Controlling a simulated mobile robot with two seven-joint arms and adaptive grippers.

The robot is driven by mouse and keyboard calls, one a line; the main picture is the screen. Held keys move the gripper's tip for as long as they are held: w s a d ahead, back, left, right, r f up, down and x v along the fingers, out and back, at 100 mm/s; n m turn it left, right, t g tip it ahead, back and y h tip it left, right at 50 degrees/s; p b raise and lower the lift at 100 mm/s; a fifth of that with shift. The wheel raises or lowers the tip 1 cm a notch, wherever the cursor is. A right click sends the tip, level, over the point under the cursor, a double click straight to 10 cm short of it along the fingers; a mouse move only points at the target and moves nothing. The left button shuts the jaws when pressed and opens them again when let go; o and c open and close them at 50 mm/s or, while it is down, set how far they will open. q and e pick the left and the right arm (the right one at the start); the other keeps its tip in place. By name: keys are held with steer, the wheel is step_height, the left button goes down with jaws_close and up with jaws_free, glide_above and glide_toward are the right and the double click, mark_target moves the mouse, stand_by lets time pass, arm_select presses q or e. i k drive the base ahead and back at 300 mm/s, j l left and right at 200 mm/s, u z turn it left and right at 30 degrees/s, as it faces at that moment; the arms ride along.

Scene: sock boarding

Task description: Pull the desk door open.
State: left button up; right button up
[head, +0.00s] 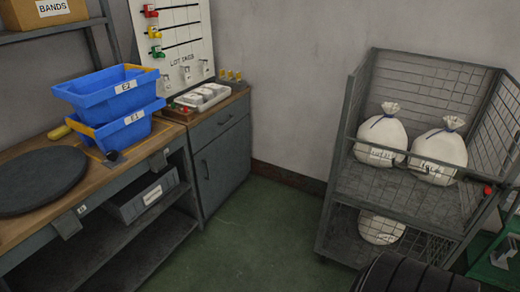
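The desk (238,104) is a grey cabinet with a wooden top, against the back wall left of centre. Its door (228,165) is the lower grey front panel, and it looks shut flush with the frame. A dark vertical handle (204,169) is on the door's left side. Above the door is a shut drawer (220,124) with its own handle. Neither of my grippers is in view.
A workbench (22,226) with blue bins (110,92) and a round dark disc (38,180) stands left of the desk. A wire cage cart (345,190) with white sacks (382,138) is at right. Green floor (255,235) between them is clear.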

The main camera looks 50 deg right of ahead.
mark_target(221, 165)
steer(key=z, duration=1.25)
steer(key=i, duration=0.35)
steer(key=l+z, duration=0.05)
